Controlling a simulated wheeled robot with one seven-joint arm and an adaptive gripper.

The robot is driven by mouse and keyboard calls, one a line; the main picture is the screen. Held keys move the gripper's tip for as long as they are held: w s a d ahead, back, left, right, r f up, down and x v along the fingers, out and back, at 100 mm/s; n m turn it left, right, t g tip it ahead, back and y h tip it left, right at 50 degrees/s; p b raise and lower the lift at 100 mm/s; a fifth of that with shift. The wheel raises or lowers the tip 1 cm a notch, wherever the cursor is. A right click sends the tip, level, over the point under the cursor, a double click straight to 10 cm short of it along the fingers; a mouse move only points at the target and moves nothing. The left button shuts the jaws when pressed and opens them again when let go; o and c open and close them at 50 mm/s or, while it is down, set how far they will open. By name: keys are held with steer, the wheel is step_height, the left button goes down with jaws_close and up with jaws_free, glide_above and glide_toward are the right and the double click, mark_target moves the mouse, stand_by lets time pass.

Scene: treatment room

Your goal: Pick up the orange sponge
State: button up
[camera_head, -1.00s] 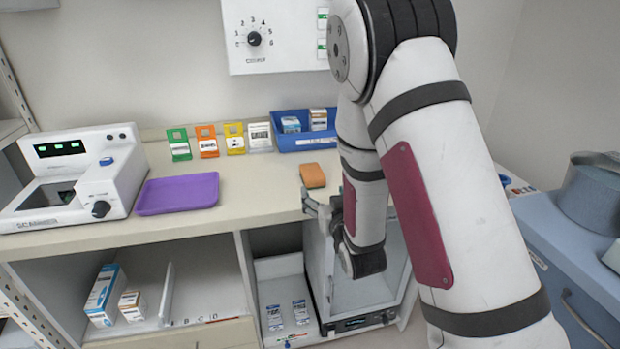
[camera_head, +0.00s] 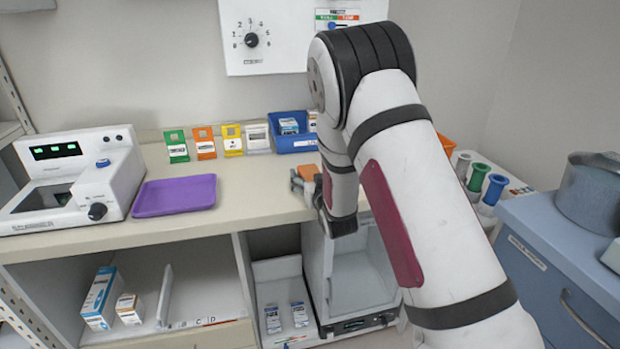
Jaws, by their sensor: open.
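The orange sponge (camera_head: 308,172) lies on the beige counter (camera_head: 255,190), right of the purple tray and in front of the blue bin. My arm hides part of it. My gripper (camera_head: 303,183) is open and low over the counter, with its grey fingers at the sponge's left and front sides. I cannot tell whether the fingers touch the sponge. The arm's wrist covers the right side of the gripper.
A purple tray (camera_head: 175,196) and a white scanner (camera_head: 75,180) stand to the left. Coloured card holders (camera_head: 205,143) and a blue bin (camera_head: 291,140) line the back. Coloured tubes (camera_head: 478,177) stand at right. The counter between tray and sponge is clear.

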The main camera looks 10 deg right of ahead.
mark_target(312, 175)
steer(key=c, duration=0.8)
steer(key=shift+r, duration=0.55)
steer(key=r, duration=0.2)
steer(key=shift+s+r, duration=0.25)
steer(key=shift+r, duration=0.1)
steer(key=s+d+r, duration=0.1)
steer(key=s+d, duration=0.2)
steer(key=s, duration=1.2)
steer(key=shift+r, duration=0.15)
steer(key=shift+s, duration=0.1)
steer(key=shift+c, duration=0.3)
steer(key=shift+c, duration=1.3)
